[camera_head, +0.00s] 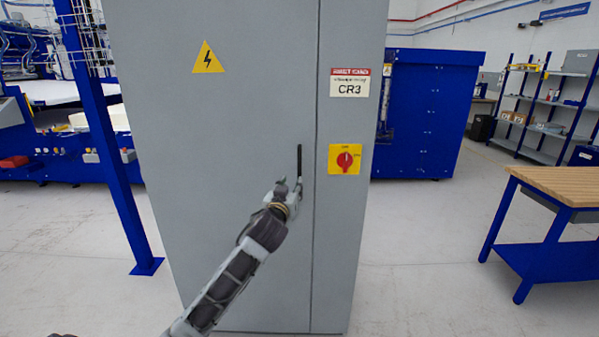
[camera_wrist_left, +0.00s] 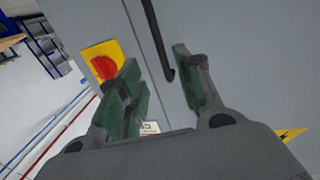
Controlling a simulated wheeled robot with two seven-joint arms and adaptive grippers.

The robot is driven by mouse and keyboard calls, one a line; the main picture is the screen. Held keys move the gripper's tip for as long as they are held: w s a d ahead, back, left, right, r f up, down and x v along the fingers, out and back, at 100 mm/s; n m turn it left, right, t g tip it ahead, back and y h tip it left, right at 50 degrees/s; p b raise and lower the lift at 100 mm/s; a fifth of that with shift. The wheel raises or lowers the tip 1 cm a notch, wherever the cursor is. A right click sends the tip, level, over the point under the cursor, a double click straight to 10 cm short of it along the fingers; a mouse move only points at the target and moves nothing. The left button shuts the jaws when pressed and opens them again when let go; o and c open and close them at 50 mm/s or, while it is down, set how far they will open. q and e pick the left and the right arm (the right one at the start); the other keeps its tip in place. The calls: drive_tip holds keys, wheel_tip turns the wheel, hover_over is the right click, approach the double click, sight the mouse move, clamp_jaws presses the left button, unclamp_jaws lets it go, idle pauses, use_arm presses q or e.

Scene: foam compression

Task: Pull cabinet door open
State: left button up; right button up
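The grey cabinet (camera_head: 250,120) stands upright in front of me, with its wide left door (camera_head: 220,130) flush with the narrower right panel. A black vertical door handle (camera_head: 299,160) is near the door's right edge. My left gripper (camera_head: 290,183) is at the lower part of the handle. In the left wrist view, the gripper (camera_wrist_left: 156,56) is open, its green-padded fingers apart. The black handle (camera_wrist_left: 156,38) reaches down between them, its lower end close to the right finger; I cannot tell whether they touch. My right gripper is not in view.
A red rotary switch on a yellow plate (camera_head: 345,159) sits right of the handle, below a CR3 label (camera_head: 350,83). A blue post (camera_head: 105,140) stands left of the cabinet. A wood-topped workbench (camera_head: 560,185) is at the right, with free floor between.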

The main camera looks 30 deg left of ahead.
sight(299, 171)
use_arm(q)
drive_tip(key=x, duration=0.8)
drive_tip(key=shift+w+a+p, duration=0.1)
drive_tip(key=shift+a+p, duration=0.05)
drive_tip(key=shift+p, duration=0.2)
drive_tip(key=shift+x, duration=2)
drive_tip(key=shift+w+a, duration=0.15)
drive_tip(key=shift+w, duration=0.25)
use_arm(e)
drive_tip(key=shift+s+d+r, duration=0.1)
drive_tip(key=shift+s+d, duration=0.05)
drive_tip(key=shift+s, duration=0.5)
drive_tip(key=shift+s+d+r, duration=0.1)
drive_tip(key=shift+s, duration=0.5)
use_arm(q)
drive_tip(key=shift+f, duration=0.1)
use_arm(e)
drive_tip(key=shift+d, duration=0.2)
